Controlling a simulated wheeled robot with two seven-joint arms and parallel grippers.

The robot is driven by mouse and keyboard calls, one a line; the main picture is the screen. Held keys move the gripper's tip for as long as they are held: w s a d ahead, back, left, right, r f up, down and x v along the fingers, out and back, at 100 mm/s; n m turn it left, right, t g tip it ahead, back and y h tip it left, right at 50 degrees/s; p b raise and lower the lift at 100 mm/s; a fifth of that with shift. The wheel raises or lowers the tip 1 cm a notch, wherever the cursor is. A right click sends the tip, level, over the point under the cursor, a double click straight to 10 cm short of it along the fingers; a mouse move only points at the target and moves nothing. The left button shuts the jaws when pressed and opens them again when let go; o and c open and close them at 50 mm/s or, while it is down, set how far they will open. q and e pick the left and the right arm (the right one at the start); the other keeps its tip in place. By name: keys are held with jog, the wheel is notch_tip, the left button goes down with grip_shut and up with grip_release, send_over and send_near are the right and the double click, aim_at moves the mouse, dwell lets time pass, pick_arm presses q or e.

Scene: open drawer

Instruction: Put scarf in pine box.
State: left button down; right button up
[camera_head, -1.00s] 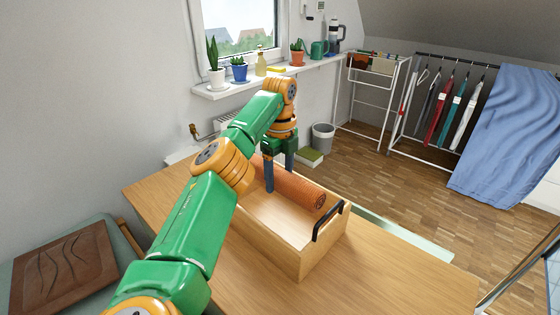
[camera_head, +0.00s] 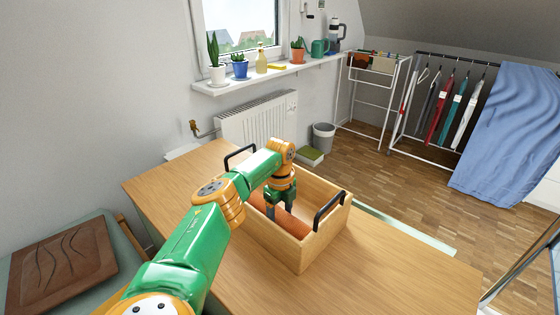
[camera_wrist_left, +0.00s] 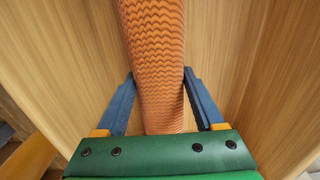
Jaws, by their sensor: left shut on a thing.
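The scarf is an orange, wavy-patterned roll (camera_head: 295,226) lying low inside the pine box (camera_head: 324,243), along its near long wall. The box is open-topped pale wood with black handles and stands on the wooden table. My left gripper (camera_head: 278,211) reaches down into the box and is shut on the scarf. In the left wrist view, the scarf (camera_wrist_left: 155,60) runs between the two blue fingers (camera_wrist_left: 158,78). The near wall and my arm hide part of the roll, so I cannot tell whether it rests on the box floor. My right gripper is out of view.
The wooden table (camera_head: 400,275) is clear to the right of the box. A carved brown board (camera_head: 62,262) lies at the lower left. A radiator (camera_head: 257,120) and a potted-plant windowsill (camera_head: 270,75) are behind. Drying and clothes racks stand at the back right.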

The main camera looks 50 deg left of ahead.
aim_at(280, 212)
pick_arm(q)
grip_release()
notch_tip(280, 212, up, 12)
jog(key=p, duration=0.1)
dwell(0.4)
jog(key=shift+r, duration=0.15)
